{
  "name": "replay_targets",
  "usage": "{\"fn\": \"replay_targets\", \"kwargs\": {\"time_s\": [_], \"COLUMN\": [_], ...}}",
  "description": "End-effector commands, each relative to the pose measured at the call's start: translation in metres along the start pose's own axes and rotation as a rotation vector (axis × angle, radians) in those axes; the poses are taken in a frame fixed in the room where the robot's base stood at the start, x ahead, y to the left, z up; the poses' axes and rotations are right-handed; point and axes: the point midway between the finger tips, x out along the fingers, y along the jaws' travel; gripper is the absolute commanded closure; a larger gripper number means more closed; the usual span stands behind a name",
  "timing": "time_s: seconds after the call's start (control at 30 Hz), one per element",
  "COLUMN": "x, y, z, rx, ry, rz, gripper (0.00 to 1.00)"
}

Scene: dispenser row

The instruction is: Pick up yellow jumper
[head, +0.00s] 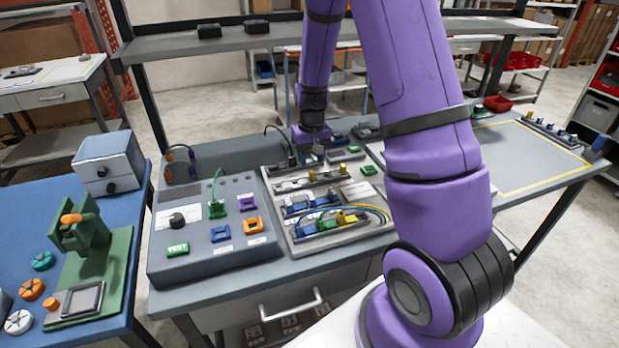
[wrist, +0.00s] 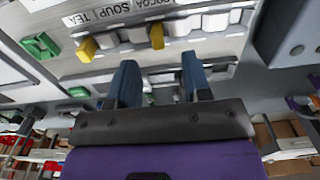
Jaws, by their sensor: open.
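Two small yellow pieces sit on the rail of pale blocks in the wrist view: one yellow piece (wrist: 157,36) near the middle and another yellow piece (wrist: 86,48) to its left. I cannot tell which is the yellow jumper. In the head view a yellow piece (head: 312,175) shows on the back rail of the panel. My gripper (wrist: 160,78) is open, its two blue fingers apart with nothing between them. The middle yellow piece appears beyond the fingertips, apart from them. In the head view my gripper (head: 316,150) hangs just behind the back rail, its fingers small and unclear.
The panel (head: 375,240) carries more rails with blue, green and yellow blocks and looped wires in front. A grey control box (head: 230,262) stands left of it. Green blocks (wrist: 40,46) lie beside the rail. A shelf (head: 220,45) runs behind the bench.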

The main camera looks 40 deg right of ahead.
Motion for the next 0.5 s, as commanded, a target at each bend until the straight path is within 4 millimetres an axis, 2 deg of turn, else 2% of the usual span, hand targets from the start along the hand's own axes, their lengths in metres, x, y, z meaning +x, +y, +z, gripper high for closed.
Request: {"fn": "replay_targets", "kwargs": {"time_s": [0.17,0.5], "x": [0.01,0.052], "y": [0.0,0.001], "z": [0.0,0.0], "rx": [-0.001,-0.001], "ry": [-0.001,-0.002], "rz": [0.0,0.0], "gripper": [0.55,0.55]}}
